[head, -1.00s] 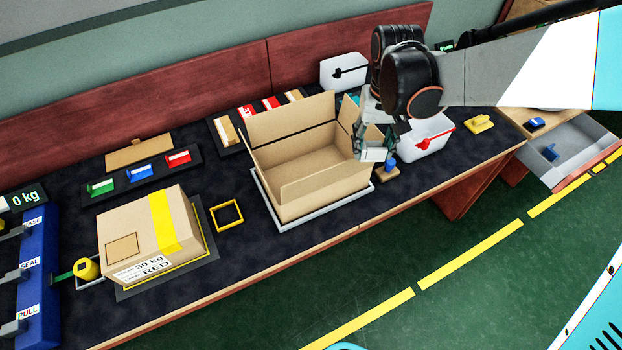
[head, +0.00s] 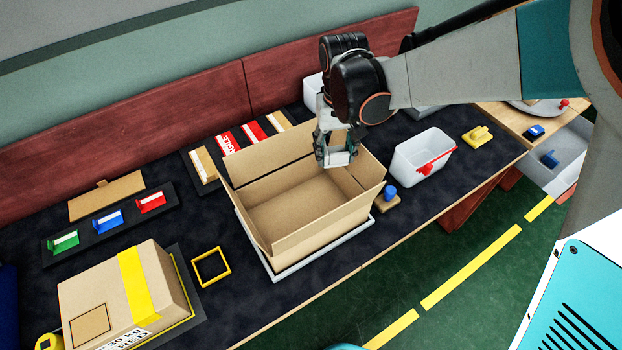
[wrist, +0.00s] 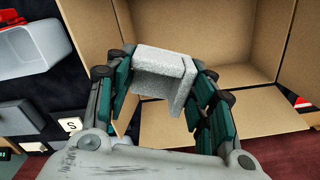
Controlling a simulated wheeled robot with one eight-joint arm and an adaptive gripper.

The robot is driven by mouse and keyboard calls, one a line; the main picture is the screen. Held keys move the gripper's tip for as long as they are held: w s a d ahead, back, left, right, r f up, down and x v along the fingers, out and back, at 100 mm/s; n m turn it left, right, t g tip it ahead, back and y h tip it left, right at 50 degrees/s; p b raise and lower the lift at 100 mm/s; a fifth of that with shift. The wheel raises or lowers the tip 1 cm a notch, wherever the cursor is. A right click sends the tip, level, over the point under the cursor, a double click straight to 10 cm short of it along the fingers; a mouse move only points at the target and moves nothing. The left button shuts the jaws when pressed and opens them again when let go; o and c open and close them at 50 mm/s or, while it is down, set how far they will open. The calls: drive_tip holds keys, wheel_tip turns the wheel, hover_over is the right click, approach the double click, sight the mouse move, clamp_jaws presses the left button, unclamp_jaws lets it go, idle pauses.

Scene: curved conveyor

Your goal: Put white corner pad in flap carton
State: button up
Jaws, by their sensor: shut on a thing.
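The white corner pad (wrist: 160,70) is an angled, pale foam-like piece between the fingers of my gripper (head: 336,157) in the wrist view. My gripper is shut on it. In the head view the gripper hangs over the back right part of the flap carton (head: 318,218), and the fingers largely hide the pad. The carton is brown and open-topped, with its flaps standing up, and looks empty inside. It also shows behind the pad in the wrist view (wrist: 215,35). The pad appears above the carton floor; its exact height is hard to tell.
The carton stands on a pale frame (head: 290,272). A white bin with a red handle (head: 421,158) and a blue-knobbed stamp (head: 388,198) are to its right. A taped carton (head: 125,295) and a yellow square frame (head: 211,267) are to its left. Red-labelled items (head: 229,138) lie behind.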

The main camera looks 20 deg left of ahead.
sight(329, 205)
drive_tip(key=f+b, duration=0.3)
drive_tip(key=f, duration=0.7)
drive_tip(key=f+b, duration=0.4)
drive_tip(key=f, duration=0.7)
drive_tip(key=shift+w+a+f, duration=0.1)
drive_tip(key=shift+w+f, duration=0.1)
drive_tip(key=shift+f+b, duration=0.2)
drive_tip(key=shift+b, duration=0.1)
drive_tip(key=o, duration=0.5)
drive_tip(key=shift+r, duration=0.1)
wheel_tip(329, 205, up, 12)
drive_tip(key=p, duration=0.5)
drive_tip(key=shift+r, duration=0.15)
